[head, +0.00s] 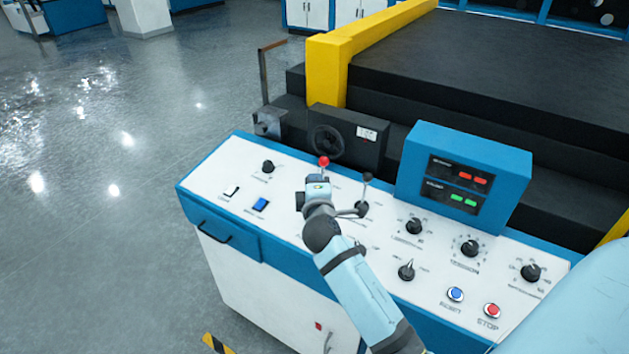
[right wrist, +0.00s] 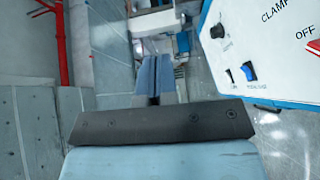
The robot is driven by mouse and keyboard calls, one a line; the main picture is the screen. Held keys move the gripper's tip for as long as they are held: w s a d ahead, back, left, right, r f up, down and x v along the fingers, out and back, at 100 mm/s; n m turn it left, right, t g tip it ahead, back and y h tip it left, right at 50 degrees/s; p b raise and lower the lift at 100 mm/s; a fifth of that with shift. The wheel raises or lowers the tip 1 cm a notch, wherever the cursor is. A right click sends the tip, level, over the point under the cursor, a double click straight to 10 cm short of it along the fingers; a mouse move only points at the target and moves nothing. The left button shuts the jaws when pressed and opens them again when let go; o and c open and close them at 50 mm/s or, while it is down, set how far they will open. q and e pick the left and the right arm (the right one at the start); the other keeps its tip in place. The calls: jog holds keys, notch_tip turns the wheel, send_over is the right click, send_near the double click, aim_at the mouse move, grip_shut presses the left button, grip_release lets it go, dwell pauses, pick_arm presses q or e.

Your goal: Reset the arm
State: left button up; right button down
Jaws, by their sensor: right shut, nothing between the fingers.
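My right arm reaches up from the bottom of the head view over the white and blue control console (head: 290,285). My right gripper (head: 318,185) is beside the base of a lever with a red knob (head: 324,161); I cannot tell whether they touch. In the right wrist view, the right gripper's fingers (right wrist: 154,78) are shut with nothing between them. A black-knobbed lever (head: 367,177) stands just right of the gripper. My left gripper is not in view.
The console carries a blue display box (head: 465,170), several black dials, a blue RESET button (head: 455,294) and a red STOP button (head: 492,311). A black handwheel (head: 327,141) and a yellow-edged machine (head: 327,72) stand behind. Open floor (head: 90,200) lies left.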

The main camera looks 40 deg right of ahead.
dwell(0.3)
jog(key=s+a+f+m+g+y, duration=0.1)
jog(key=s+a+f+m+y, duration=0.1)
jog(key=s+a+f+y, duration=0.45)
jog(key=s+a+f+m+g+y, duration=0.1)
jog(key=s+a+f, duration=0.25)
jog(key=f, duration=0.55)
jog(key=s+a+f+m+g+y, duration=0.1)
jog(key=s+a+f+m+y, duration=0.1)
jog(key=s, duration=0.6)
jog(key=s+a+f+m+g+y+p, duration=0.1)
jog(key=s+a+f+m+y, duration=0.1)
jog(key=s+a+f, duration=0.3)
jog(key=s+m, duration=0.1)
jog(key=s, duration=0.2)
jog(key=shift+a+f+m+y, duration=0.3)
jog(key=shift+a+y, duration=0.05)
jog(key=shift+a, duration=0.05)
jog(key=shift+d, duration=0.1)
